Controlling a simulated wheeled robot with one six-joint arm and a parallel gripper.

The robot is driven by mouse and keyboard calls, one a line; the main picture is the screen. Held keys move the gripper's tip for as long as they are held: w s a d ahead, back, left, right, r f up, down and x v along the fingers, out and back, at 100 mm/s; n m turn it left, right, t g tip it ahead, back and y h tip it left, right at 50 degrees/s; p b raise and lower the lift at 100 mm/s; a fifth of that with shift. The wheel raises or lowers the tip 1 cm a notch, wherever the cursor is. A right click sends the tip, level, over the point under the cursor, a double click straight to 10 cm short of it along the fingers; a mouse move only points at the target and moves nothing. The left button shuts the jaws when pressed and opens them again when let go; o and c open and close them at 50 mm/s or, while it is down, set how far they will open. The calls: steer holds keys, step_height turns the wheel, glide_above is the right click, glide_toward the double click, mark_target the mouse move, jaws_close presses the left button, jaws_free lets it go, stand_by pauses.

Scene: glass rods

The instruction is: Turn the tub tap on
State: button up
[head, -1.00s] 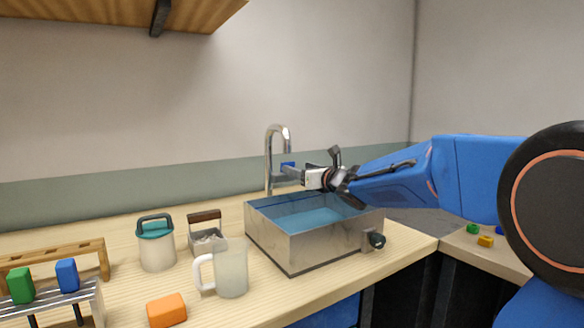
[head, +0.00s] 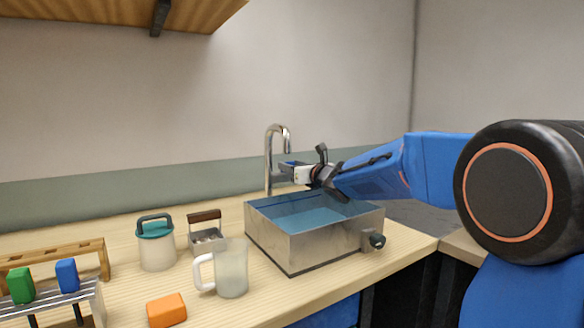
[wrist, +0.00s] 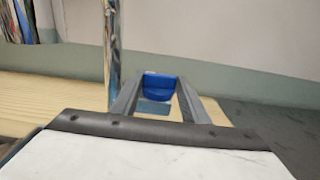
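The metal tub (head: 315,246) stands on the wooden counter with bluish water in it. A chrome gooseneck tap (head: 268,160) rises behind it; its post also shows in the wrist view (wrist: 113,45). A small blue piece, apparently the tap's handle (head: 288,163), is beside the post. My gripper (head: 283,172) is level with it above the tub's back. In the wrist view my two grey fingers (wrist: 160,84) are apart, with the blue piece (wrist: 160,92) in the gap between their tips. I cannot tell whether they touch it. No water stream shows at the spout.
A dark knob (head: 377,240) sticks out at the tub's front right. A frosted mug (head: 232,272), a teal-lidded jar (head: 157,250), a small metal basket (head: 206,240) and an orange block (head: 166,310) stand left of the tub. A rack (head: 70,300) is at far left.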

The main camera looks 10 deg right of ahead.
mark_target(294, 164)
steer(key=shift+d+n+g+y, duration=0.2)
steer(key=shift+n+g+y, duration=0.15)
steer(key=shift+y, duration=0.25)
steer(key=n+g+y, duration=0.2)
steer(key=w+d+n+g+y, duration=0.1)
steer(key=n+g+y, duration=0.1)
steer(key=n+y, duration=0.1)
steer(key=n+g+y, duration=0.2)
steer(key=g+y, duration=0.1)
steer(key=shift+w+d+f, duration=0.1)
steer(key=shift+w+d, duration=0.05)
steer(key=shift+w, duration=0.05)
steer(key=n+g+y, duration=0.1)
steer(key=n+g, duration=0.1)
steer(key=g, duration=0.1)
steer(key=w+n+g+y, duration=0.1)
steer(key=n+g+y, duration=0.1)
steer(key=g, duration=0.1)
steer(key=shift+d+n, duration=0.15)
steer(key=shift+n, duration=0.2)
steer(key=shift+w+n+g, duration=0.2)
steer(key=shift+n+g, duration=0.8)
steer(key=shift+g, duration=0.7)
steer(key=shift+w+n+g, duration=0.15)
steer(key=shift+n+g, duration=0.85)
steer(key=shift+g, duration=0.65)
steer(key=o, duration=1.1)
steer(key=shift+c, duration=0.2)
